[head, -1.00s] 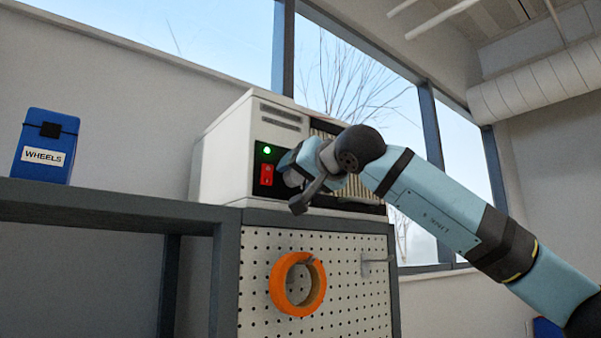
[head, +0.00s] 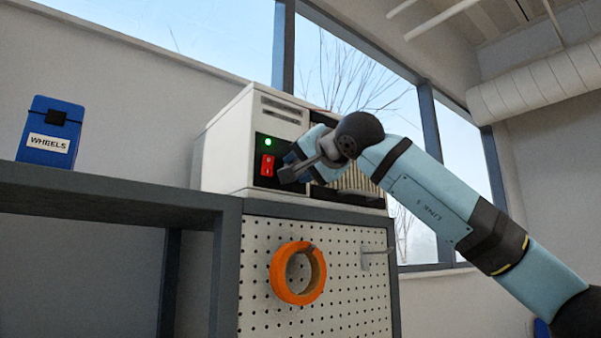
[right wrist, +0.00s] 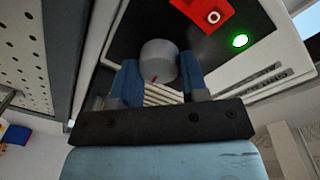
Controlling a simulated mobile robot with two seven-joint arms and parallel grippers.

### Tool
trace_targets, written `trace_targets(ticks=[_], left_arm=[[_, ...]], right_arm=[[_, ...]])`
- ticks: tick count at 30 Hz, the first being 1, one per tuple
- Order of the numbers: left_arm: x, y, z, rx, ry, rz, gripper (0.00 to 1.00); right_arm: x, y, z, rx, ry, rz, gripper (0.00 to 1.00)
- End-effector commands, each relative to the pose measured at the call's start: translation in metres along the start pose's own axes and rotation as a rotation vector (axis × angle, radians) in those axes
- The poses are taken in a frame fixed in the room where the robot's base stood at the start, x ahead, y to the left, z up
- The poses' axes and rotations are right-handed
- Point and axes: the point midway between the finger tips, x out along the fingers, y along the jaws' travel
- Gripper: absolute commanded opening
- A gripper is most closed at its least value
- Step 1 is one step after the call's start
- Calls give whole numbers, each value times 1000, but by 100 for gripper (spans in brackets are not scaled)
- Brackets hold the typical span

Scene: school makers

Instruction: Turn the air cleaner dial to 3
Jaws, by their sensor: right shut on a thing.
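The air cleaner (head: 228,150) is a white box on top of a pegboard cabinet. Its black front panel (head: 267,148) has a lit green light (head: 268,142) and a red switch (head: 267,165). My right gripper (head: 293,163) is at the panel just right of the switch and hides the dial in the head view. In the right wrist view, the round grey dial (right wrist: 158,58) with a red mark sits between the blue fingers of my right gripper (right wrist: 160,78), which is shut on it. The dial's numbers cannot be read. My left gripper is out of view.
An orange ring (head: 297,273) hangs on the pegboard (head: 345,290), with an empty hook (head: 377,258) to its right. A blue box labelled WHEELS (head: 50,133) stands on the dark shelf (head: 110,200) at left. Windows are behind the air cleaner.

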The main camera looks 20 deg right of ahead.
Motion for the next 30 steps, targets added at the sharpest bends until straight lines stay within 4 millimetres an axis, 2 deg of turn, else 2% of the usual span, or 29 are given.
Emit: trace_targets(ticks=[6,18,30], left_arm=[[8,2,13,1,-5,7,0],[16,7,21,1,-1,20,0],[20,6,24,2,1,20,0]], right_arm=[[0,2,2,206,-12,6,17],[0,2,1,539,-32,17,17],[0,2,0,707,-42,21,17]])
